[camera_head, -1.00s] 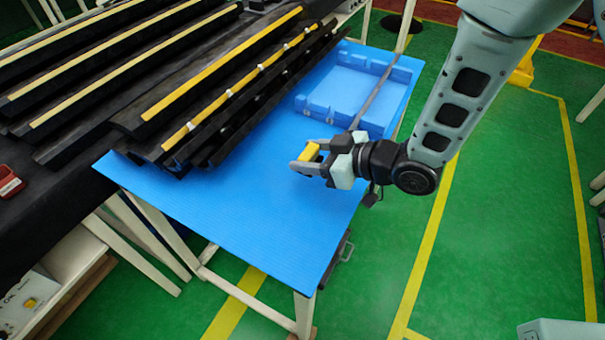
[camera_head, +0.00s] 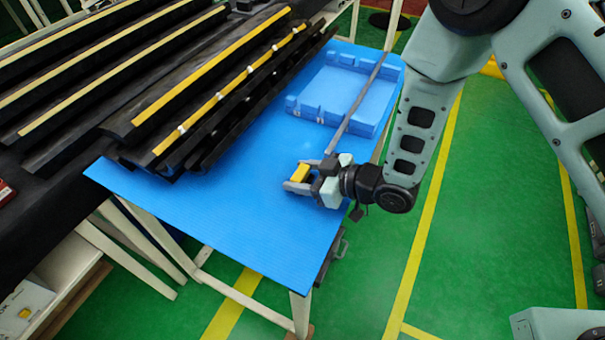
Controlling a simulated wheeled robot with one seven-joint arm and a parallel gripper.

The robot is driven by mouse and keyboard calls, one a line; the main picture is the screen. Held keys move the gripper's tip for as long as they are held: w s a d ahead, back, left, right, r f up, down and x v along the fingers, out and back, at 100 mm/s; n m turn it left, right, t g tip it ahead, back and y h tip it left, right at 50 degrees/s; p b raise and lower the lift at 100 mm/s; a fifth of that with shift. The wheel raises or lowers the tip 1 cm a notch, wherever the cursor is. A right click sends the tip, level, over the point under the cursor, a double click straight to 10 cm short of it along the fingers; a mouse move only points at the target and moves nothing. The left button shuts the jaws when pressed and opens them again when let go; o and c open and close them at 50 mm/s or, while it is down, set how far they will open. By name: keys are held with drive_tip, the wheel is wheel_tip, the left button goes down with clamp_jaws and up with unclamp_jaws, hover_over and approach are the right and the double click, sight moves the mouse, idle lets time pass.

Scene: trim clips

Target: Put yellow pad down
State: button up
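The yellow pad (camera_head: 300,173) is a small block between the fingers of my gripper (camera_head: 296,178). My gripper is shut on it, over the right part of the blue table top (camera_head: 220,220). From this view I cannot tell whether the pad touches the table or is held just above it. The fingers point left, and the wrist comes in from the right.
A blue tray (camera_head: 378,125) with raised blocks lies behind my gripper, with a thin dark bar (camera_head: 358,105) across it. Long black trim pieces (camera_head: 190,110) with yellow strips fill the table's left and back. The blue surface in front and left of my gripper is clear.

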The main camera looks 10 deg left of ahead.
drive_tip(key=o, duration=0.3)
drive_tip(key=shift+o, duration=0.2)
drive_tip(key=shift+r, duration=0.2)
drive_tip(key=b+v, duration=0.2)
drive_tip(key=v, duration=1)
drive_tip(key=shift+w+r+h, duration=0.15)
drive_tip(key=shift+w+h, duration=0.15)
drive_tip(key=shift+h, duration=0.2)
drive_tip(key=s+d+r+m+h, duration=0.1)
drive_tip(key=d+r+m+h, duration=0.2)
drive_tip(key=h, duration=0.4)
drive_tip(key=v, duration=0.2)
drive_tip(key=shift+d+r, duration=0.2)
drive_tip(key=shift+r, duration=0.2)
drive_tip(key=shift+o, duration=0.9)
drive_tip(key=s+d+r+m+g+h, duration=0.1)
drive_tip(key=s+d+r+g+h, duration=0.1)
drive_tip(key=s, duration=0.5)
drive_tip(key=s+d+r+m+g+h, duration=0.2)
drive_tip(key=s+r, duration=0.3)
drive_tip(key=s, duration=0.3)
drive_tip(key=shift+d, duration=0.5)
